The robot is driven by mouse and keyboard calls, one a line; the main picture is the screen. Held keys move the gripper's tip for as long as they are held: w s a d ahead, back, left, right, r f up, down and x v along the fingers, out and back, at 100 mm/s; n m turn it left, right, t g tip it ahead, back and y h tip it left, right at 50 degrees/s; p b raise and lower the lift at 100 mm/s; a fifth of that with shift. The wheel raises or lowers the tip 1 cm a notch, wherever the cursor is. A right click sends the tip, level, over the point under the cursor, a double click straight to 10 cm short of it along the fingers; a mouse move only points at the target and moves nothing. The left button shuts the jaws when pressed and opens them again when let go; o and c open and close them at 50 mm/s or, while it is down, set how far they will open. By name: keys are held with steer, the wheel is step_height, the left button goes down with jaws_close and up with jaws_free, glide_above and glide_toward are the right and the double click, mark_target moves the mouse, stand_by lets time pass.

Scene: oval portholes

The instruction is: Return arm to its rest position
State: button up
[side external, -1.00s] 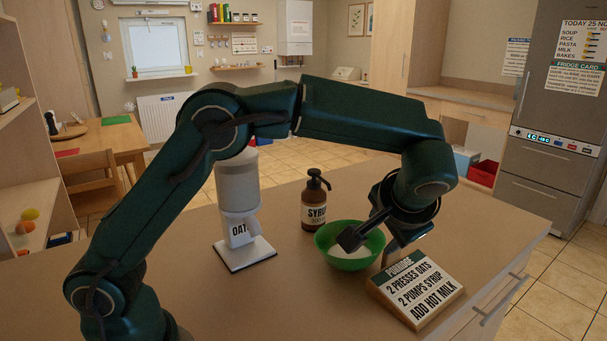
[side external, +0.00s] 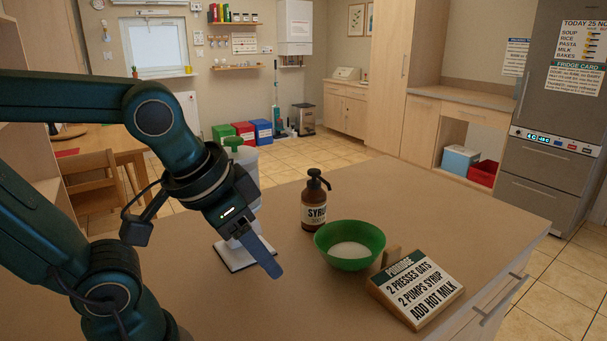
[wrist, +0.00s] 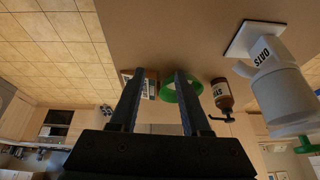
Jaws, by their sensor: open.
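My gripper (side external: 258,252) hangs over the left part of the counter, in front of the oats dispenser (side external: 246,158) and clear of the bowl. In the wrist view its two fingers (wrist: 155,100) stand apart with nothing held between them. The green bowl (side external: 349,262) with pale contents stands on the counter to the right of my gripper. The brown syrup pump bottle (side external: 314,207) stands upright behind the bowl. The oats dispenser, on its white base, is partly hidden by my arm; it shows more fully in the wrist view (wrist: 285,105).
The porridge recipe sign (side external: 416,287) leans on the counter at the front right, next to the bowl. The counter (side external: 450,215) is bare at its right side. A fridge (side external: 557,130) and a chair (side external: 92,185) stand beyond the counter.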

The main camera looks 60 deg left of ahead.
steer(key=shift+s+d+f, duration=0.2)
steer(key=shift+s+f, duration=0.3)
steer(key=shift+s, duration=0.25)
steer(key=shift+c, duration=0.4)
